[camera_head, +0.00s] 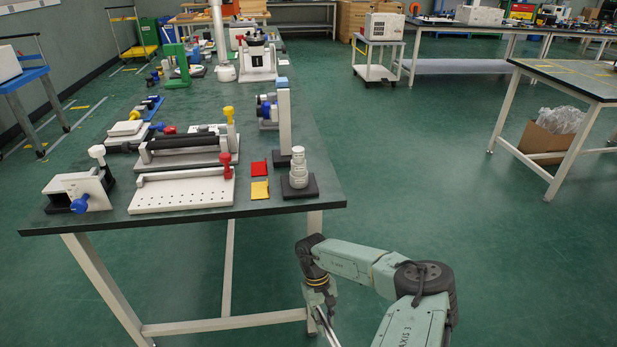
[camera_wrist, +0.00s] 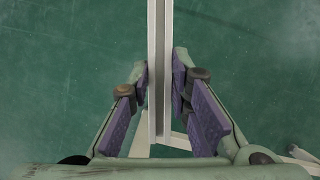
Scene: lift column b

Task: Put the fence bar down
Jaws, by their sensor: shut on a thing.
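The fence bar (camera_wrist: 160,60) is a long, pale grey straight bar. In the wrist view it runs from the top edge down between the purple pads of my gripper (camera_wrist: 161,85), which is shut on it. In the head view my gripper (camera_head: 319,297) points down beside the right front corner of the near table, below the level of its top. A silvery length of the bar (camera_head: 326,328) shows under it and leaves the picture at the bottom. The far end of the bar is out of view.
The near dark-topped table (camera_head: 255,212) holds white fixtures, a stepped white post (camera_head: 298,168) on a black base, a red pad (camera_head: 259,168) and a yellow pad (camera_head: 260,191) near that corner. Open green floor lies to the right, with another table (camera_head: 570,80) beyond.

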